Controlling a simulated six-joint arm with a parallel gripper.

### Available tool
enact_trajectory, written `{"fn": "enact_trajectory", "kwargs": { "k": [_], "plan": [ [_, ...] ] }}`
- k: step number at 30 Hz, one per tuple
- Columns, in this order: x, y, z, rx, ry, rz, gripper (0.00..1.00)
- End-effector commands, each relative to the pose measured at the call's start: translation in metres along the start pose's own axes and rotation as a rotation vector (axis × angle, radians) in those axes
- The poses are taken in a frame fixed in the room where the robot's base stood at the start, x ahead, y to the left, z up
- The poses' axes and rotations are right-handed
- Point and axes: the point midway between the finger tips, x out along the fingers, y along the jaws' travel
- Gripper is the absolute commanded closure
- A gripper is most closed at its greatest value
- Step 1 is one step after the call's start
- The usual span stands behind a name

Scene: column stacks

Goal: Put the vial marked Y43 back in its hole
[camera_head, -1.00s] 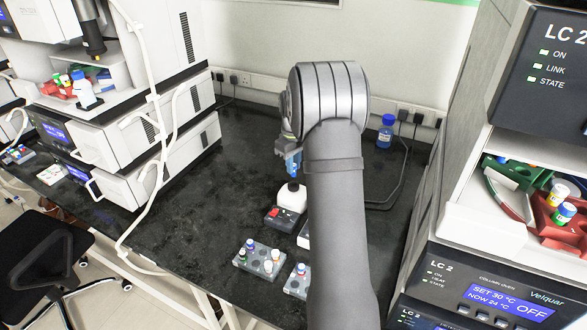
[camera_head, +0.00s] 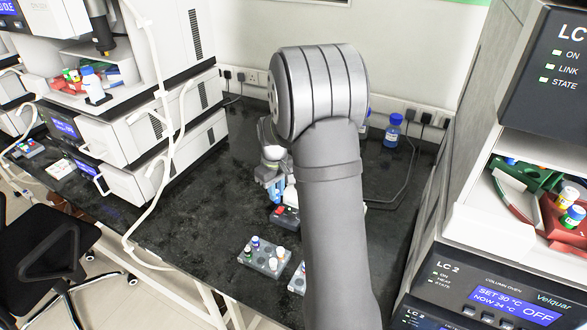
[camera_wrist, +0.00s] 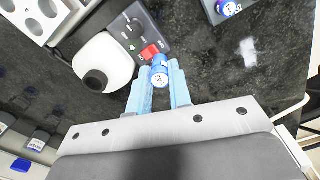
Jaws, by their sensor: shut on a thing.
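My gripper (camera_wrist: 162,84) has pale blue fingers and is shut on a vial with a blue cap (camera_wrist: 159,73). Small marks show on the vial's top, but I cannot read them. In the head view my gripper (camera_head: 272,187) hangs over the bench beyond a grey rack (camera_head: 250,263) that holds several vials with white and coloured caps. The held vial is not clear there. A blue-capped vial (camera_wrist: 229,8) in another holder shows at the top right of the wrist view. I cannot tell which hole is Y43's.
A white rounded device with a dark round top (camera_wrist: 97,80) stands beside a dark unit with a red part (camera_wrist: 150,52). A part of a second rack (camera_head: 298,284) shows beside my arm. A blue-capped bottle (camera_head: 393,131) stands at the back. The bench's left middle is clear.

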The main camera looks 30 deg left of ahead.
Motion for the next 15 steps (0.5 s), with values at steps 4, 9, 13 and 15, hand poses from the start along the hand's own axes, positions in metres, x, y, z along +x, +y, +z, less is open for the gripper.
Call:
{"fn": "enact_trajectory", "kwargs": {
  "k": [4,9,13,15],
  "plan": [
    [0.015,-0.061,0.026,-0.005,-0.003,-0.002,0.98],
    [0.029,-0.108,0.055,-0.003,-0.002,-0.001,0.98],
    [0.034,-0.128,0.070,-0.001,-0.002,-0.001,0.98],
    [0.036,-0.133,0.075,-0.001,-0.001,-0.001,0.98]
  ]
}}
